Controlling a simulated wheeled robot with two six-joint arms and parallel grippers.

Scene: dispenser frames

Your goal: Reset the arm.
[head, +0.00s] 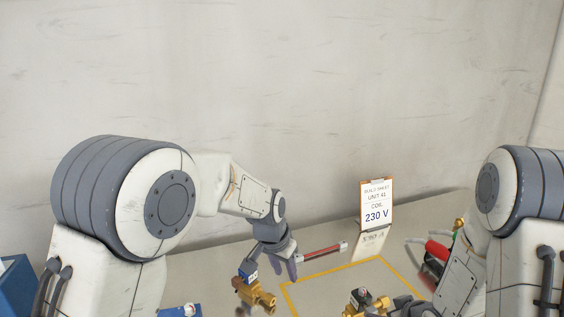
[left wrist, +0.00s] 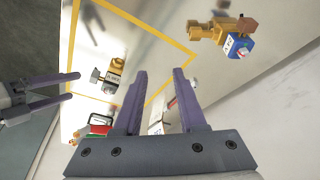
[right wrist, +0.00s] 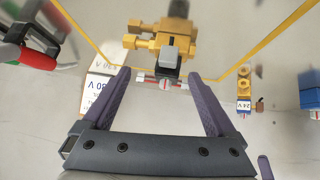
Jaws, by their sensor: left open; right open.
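My left gripper (head: 287,268) is open and empty above the table. In the left wrist view its two purple fingers (left wrist: 160,72) are spread with nothing between them. My right gripper (right wrist: 158,75) is open, its fingers spread just short of a brass valve with a grey-topped coil (right wrist: 165,42). That valve (head: 366,301) stands inside the yellow outline, partly hidden at the bottom of the head view. My right gripper also shows, open, in the left wrist view (left wrist: 70,88). A second brass valve with a blue coil (head: 257,295) stands near my left gripper, apart from it.
A build sheet reading coil 230 V (head: 377,207) stands at the back. A red bar-shaped item (head: 322,252) lies before it. Red-handled pliers (right wrist: 36,52) lie near my right arm. A blue bin (head: 17,285) is at the far left. A yellow outline (head: 318,274) marks the table.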

